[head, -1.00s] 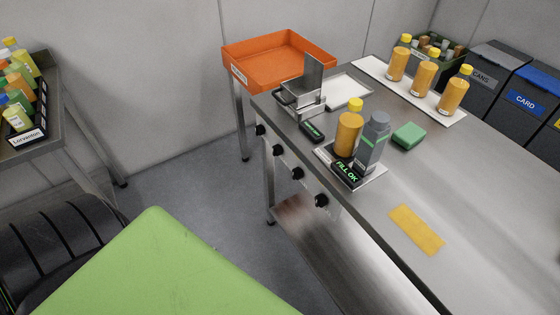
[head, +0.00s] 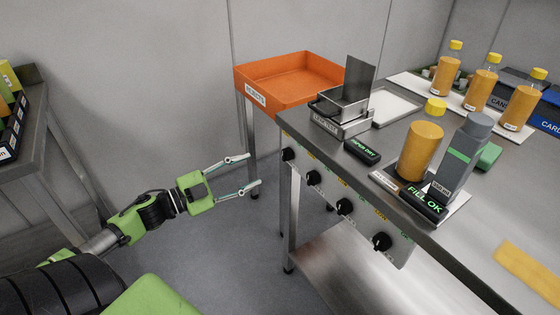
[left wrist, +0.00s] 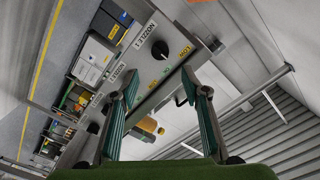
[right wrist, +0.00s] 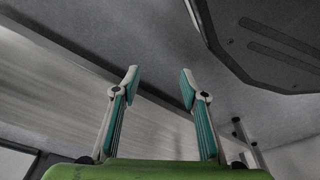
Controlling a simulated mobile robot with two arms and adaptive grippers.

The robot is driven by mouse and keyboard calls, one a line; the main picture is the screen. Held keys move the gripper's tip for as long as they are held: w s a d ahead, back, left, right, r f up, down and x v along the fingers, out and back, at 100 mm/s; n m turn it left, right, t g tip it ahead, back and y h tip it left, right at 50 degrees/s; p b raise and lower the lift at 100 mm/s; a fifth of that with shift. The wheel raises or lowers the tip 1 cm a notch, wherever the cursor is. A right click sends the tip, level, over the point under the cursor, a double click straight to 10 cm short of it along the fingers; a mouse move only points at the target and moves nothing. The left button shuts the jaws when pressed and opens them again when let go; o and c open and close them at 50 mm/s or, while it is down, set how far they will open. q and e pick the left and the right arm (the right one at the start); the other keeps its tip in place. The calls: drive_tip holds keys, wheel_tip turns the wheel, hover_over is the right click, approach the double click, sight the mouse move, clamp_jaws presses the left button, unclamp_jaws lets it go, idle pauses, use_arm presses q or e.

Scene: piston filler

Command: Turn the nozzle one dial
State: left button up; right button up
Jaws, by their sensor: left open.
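The nozzle one dial (left wrist: 160,50) is a round black knob beside a "NOZZLE 1" label (left wrist: 137,34) in the left wrist view. It lies beyond my open left fingers, apart from them. In the head view several black dials (head: 345,207) line the front panel; the labels there are too small to tell which is nozzle one. My left gripper (head: 254,170) is open and empty, left of the panel; its fingers also show in the left wrist view (left wrist: 160,73). My right gripper (right wrist: 159,72) is open and empty in the right wrist view, and out of the head view.
The steel table (head: 450,240) carries an orange bottle (head: 419,152), a grey bottle (head: 463,157), a "FILL OK" display (head: 423,203) and a hopper-like metal fixture (head: 342,113). An orange tray (head: 284,80) stands behind. Open floor lies between my left gripper and the panel.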

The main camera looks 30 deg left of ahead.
sight(285, 156)
use_arm(q)
drive_tip(key=b+x, duration=0.1)
drive_tip(key=x, duration=1)
drive_tip(key=shift+w, duration=0.1)
use_arm(e)
drive_tip(key=r, duration=0.1)
drive_tip(key=w+r, duration=0.1)
drive_tip(key=r, duration=0.1)
drive_tip(key=w+r, duration=0.1)
drive_tip(key=shift+w+a+r, duration=0.15)
drive_tip(key=shift+w+r, duration=0.05)
drive_tip(key=shift+r, duration=0.2)
use_arm(q)
drive_tip(key=shift+f, duration=0.1)
drive_tip(key=c, duration=1.1)
